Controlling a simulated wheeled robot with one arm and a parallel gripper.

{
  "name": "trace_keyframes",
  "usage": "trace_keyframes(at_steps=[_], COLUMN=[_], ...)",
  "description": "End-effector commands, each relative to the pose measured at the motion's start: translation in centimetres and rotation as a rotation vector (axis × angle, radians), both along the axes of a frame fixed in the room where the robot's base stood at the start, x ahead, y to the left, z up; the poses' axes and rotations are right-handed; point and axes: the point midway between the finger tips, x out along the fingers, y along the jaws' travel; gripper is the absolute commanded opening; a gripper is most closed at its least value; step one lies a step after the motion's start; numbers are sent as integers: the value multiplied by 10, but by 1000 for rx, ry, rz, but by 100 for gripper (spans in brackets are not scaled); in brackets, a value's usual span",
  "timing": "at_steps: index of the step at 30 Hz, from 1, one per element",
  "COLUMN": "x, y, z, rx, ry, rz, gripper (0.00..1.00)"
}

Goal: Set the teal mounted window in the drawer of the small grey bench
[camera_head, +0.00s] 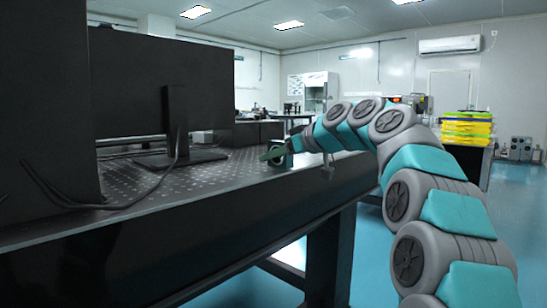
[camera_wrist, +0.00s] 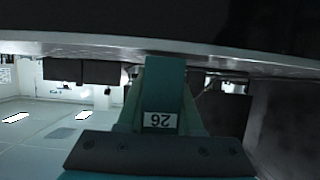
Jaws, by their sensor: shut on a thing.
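My gripper (camera_head: 277,155) is over the right end of a black perforated optical table, at the end of my arm. It is shut on a small dark teal thing, which I take for the teal mounted window; in the head view it is too small and too merged with the fingers to tell apart. In the wrist view, a teal block (camera_wrist: 165,85) with a white label reading 26 upside down stands between the paler fingers. I cannot make out the small grey bench or its drawer in either view.
The black optical table (camera_head: 200,210) fills the left and carries a large black monitor (camera_head: 140,88) with cables. Yellow and green stacked trays (camera_head: 467,128) stand on a far bench at right. Blue floor (camera_head: 510,210) is open at the right.

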Motion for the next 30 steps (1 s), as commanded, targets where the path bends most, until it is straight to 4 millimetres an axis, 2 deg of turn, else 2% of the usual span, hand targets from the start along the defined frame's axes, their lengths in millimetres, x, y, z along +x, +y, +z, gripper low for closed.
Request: trace_keyframes(at_steps=[7,8,15,27,30], x=[0,0,0,0,-5], y=[0,0,0,0,-7], z=[-4,-3,-3,2,4], rx=[0,0,0,0,1], ry=[0,0,0,1,-1], rz=[0,0,0,0,-1], gripper=[0,37,64,65,65])
